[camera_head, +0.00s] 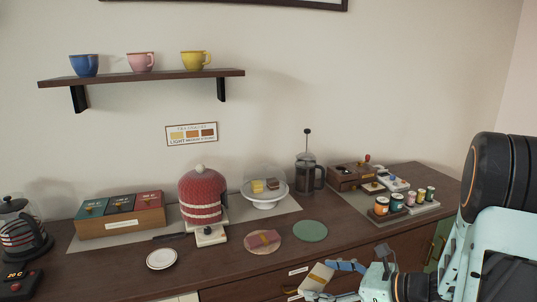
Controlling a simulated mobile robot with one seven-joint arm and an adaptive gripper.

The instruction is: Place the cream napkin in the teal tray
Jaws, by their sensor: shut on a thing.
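The cream napkin (313,283), a small folded piece with a tan part along it, is at the bottom of the view, in front of the counter's front edge. My gripper (334,280) is shut on it, with a blue finger showing above and part of another below. The teal tray (311,231) is a flat round disc lying on the counter, bare on top. It is up and slightly left of my gripper in the picture, apart from the napkin. The lower part of the grip is cut off by the frame's edge.
Left of the teal tray lies a round pinkish tray (263,250) with a folded pink napkin (263,238). Behind are a glass-covered cake stand (265,203) and a French press (306,178). Right are jars (396,202) on a tray. A red knitted cosy (202,196) stands left.

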